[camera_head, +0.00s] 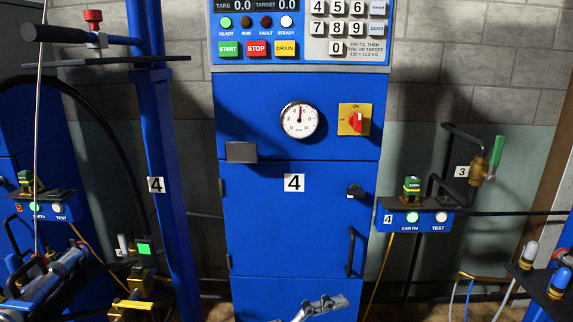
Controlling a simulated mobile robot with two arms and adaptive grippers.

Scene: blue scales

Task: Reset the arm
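Part of a silver jointed gripper (322,308) shows at the bottom edge, in front of the lower blue cabinet door. I take it to be my right one. Most of it is cut off by the frame, and whether its fingers are open or shut is not clear. No held object is visible at either one.
A blue scale cabinet (292,225) marked 4 stands in the middle, with a dial (299,119), a red selector knob (355,121) and a keypad panel (300,30). An earth/test box (415,220) and a green-handled valve (496,155) project at the right. A blue post (170,170) stands left.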

